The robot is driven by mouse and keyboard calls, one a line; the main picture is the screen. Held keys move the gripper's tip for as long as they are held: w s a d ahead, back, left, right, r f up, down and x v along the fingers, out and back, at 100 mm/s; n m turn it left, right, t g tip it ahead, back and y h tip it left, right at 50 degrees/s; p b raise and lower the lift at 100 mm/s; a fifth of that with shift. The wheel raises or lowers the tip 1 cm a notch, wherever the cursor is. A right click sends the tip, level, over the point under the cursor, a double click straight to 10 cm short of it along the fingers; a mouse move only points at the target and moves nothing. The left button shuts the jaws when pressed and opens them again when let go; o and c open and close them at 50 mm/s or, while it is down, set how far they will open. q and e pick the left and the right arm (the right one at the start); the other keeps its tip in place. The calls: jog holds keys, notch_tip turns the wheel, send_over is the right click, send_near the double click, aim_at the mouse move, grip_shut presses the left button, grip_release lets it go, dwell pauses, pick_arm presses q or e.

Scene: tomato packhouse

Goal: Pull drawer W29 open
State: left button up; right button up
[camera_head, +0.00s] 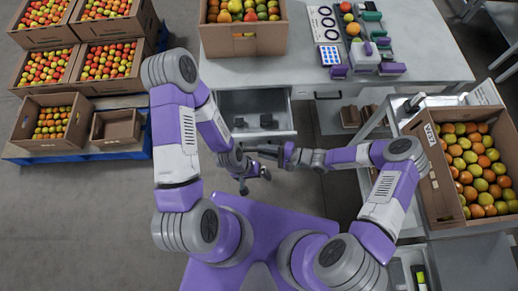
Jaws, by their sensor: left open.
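A drawer (283,118) under the grey workbench stands pulled out, with dark small items inside. To its right is a closed drawer front with a dark handle (328,96). I cannot read a label W29 on either. My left gripper (256,180) is open and empty, just in front of the pulled-out drawer and below its front edge in the picture. My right gripper (258,151) points left, close above the left one in the picture and near the drawer's front. Its fingers overlap the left wrist, so I cannot tell its opening or whether it touches anything.
On the workbench (420,50) stand a cardboard box of tomatoes (245,45) and several tools. A tomato crate (431,185) is on a rack at the right. More crates stand on a blue pallet (95,154) at the left. Grey floor is clear between pallet and bench.

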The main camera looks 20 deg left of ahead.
jog(key=v, duration=0.5)
jog(key=shift+a, duration=0.1)
dwell(0.3)
jog(key=s+d+f+n+h, duration=0.2)
jog(key=s+d+n+h, duration=0.1)
jog(key=s+d+h, duration=0.7)
jog(key=shift+d+n+h, duration=0.4)
jog(key=shift+d+h, duration=0.3)
jog(key=shift+d, duration=0.85)
